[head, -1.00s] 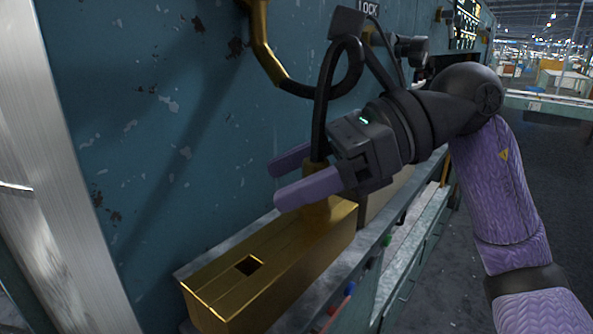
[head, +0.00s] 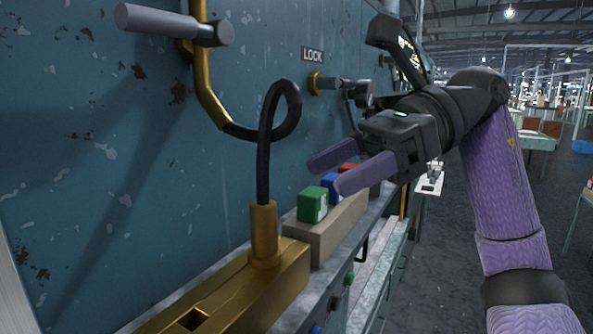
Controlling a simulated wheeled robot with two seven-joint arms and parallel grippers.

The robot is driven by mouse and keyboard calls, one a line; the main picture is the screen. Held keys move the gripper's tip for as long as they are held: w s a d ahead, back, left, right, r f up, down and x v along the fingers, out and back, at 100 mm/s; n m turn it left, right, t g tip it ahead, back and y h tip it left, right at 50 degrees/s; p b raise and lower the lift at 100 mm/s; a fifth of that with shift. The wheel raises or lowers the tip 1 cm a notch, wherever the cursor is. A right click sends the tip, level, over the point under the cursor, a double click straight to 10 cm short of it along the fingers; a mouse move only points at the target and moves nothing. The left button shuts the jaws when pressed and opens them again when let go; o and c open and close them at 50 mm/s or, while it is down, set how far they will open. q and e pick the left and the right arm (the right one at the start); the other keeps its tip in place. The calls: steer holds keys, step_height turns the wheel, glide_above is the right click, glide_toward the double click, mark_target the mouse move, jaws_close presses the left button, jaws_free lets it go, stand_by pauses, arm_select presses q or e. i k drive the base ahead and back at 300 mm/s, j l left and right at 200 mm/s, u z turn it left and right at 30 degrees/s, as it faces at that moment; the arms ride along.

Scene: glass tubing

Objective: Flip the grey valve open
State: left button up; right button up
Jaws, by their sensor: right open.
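A grey valve handle (head: 165,22) sticks out to the left from a brass pipe on the teal wall, at the upper left. A second grey handle (head: 343,86) sits on a brass mount beside the LOCK label. I cannot tell which one the task means. My right gripper (head: 325,176) is open, with purple fingers pointing left and nothing visible between them. It is below the LOCK handle, right of the black hose and apart from both handles in the picture. My left gripper is not in view.
A black looped hose (head: 265,150) runs from the brass pipe (head: 208,95) into a brass fitting on a brass box (head: 265,290). Green (head: 312,205), blue (head: 330,182) and red blocks stand on a beige block on the ledge.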

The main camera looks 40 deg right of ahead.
mark_target(219, 32)
steer(key=k+l, duration=0.1)
steer(key=l, duration=0.35)
steer(key=k+l, duration=0.1)
steer(key=l, duration=0.4)
steer(key=k+l, duration=0.15)
steer(key=l, duration=0.3)
